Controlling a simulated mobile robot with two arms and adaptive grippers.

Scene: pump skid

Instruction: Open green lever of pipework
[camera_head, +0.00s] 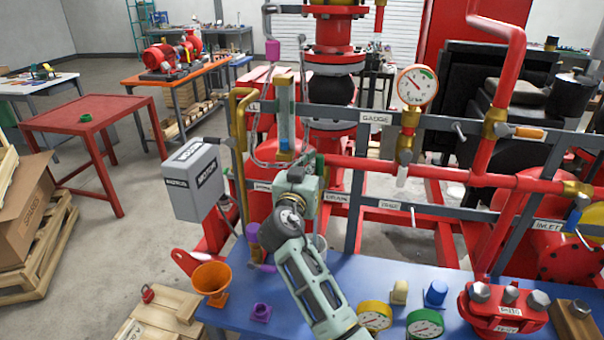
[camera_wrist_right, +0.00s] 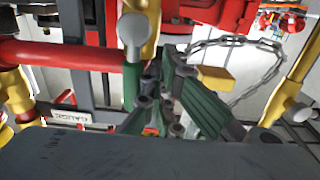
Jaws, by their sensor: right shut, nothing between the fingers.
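The green lever (camera_wrist_right: 132,88) shows in the right wrist view as a green sleeve with a pale round end, in front of the pipework. In the head view only a small green part (camera_head: 320,163) shows behind my right gripper, which hides the rest. My right gripper (camera_head: 308,172) is at the pipework, left of the red horizontal pipe (camera_head: 445,174). In the right wrist view its dark green fingers (camera_wrist_right: 172,68) are shut and empty, just right of the lever. I cannot tell whether they touch it. My left gripper is not in view.
A pressure gauge (camera_head: 417,86) stands right of the gripper. A chain (camera_wrist_right: 235,45) and a yellow block (camera_wrist_right: 215,77) are close to the fingers. Grey rails cross the frame. Below, the blue bench (camera_head: 350,273) holds an orange funnel (camera_head: 211,279) and several fittings.

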